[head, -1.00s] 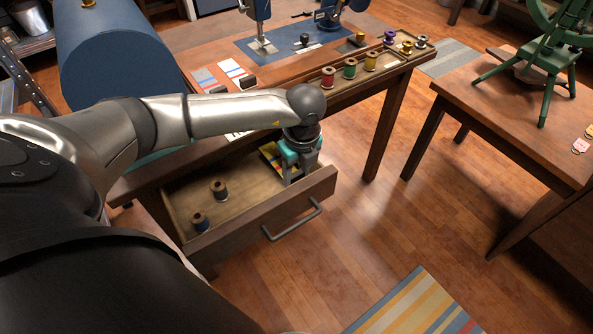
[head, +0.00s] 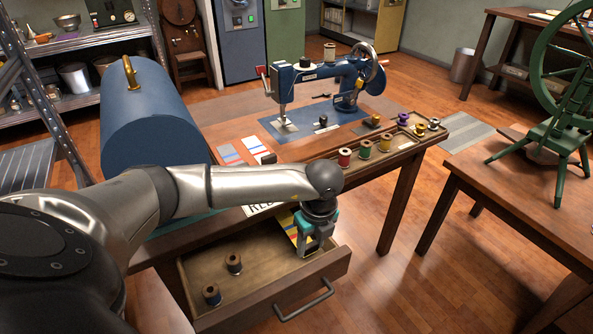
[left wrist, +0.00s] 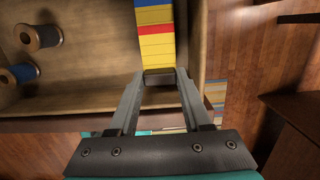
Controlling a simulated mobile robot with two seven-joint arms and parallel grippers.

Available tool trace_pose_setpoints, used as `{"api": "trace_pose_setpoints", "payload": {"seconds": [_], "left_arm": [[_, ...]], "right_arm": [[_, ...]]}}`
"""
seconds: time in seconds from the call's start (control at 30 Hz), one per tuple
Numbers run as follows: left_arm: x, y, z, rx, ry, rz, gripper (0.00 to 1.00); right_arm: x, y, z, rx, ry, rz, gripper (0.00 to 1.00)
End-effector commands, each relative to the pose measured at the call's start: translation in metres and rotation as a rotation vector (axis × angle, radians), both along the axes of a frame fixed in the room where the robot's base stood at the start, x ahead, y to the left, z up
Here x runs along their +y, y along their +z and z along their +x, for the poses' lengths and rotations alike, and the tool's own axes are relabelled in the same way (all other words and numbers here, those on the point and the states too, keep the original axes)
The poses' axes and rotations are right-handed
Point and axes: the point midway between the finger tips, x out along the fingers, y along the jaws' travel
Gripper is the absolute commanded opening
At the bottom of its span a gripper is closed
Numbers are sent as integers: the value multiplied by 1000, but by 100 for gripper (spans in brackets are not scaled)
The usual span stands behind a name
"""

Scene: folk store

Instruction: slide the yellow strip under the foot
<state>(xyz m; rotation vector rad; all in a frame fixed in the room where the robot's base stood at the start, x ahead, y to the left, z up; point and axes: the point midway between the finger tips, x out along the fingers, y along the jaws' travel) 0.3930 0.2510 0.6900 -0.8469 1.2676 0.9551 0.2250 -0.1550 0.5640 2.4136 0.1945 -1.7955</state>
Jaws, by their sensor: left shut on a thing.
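Yellow fabric (head: 291,226), with blue and red bands beside it, lies at the right end of the open drawer (head: 205,265). In the left wrist view a column of yellow (left wrist: 157,52), red and blue bands runs up from between my fingertips. My left gripper (head: 312,250) is down in the drawer, pointing downward. My right gripper is not in view.
Two thread spools (head: 234,263) stand in the drawer's left part. A tray with several spools (head: 366,148) lines the table's right edge. Two striped cards (head: 256,149) lie left of the machine. A blue domed case (head: 153,115) stands at the left.

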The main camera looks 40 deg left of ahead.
Motion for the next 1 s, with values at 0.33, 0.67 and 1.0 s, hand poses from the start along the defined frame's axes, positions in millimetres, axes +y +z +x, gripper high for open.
{"api": "trace_pose_setpoints", "payload": {"seconds": [0.33,0.67,1.0], "left_arm": [[0,0,0,0,0,0,13],[0,-11,0,0,0,1,13],[1,-40,0,0,1,1,13]], "right_arm": [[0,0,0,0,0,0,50],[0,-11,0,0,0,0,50],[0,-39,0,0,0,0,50]]}}
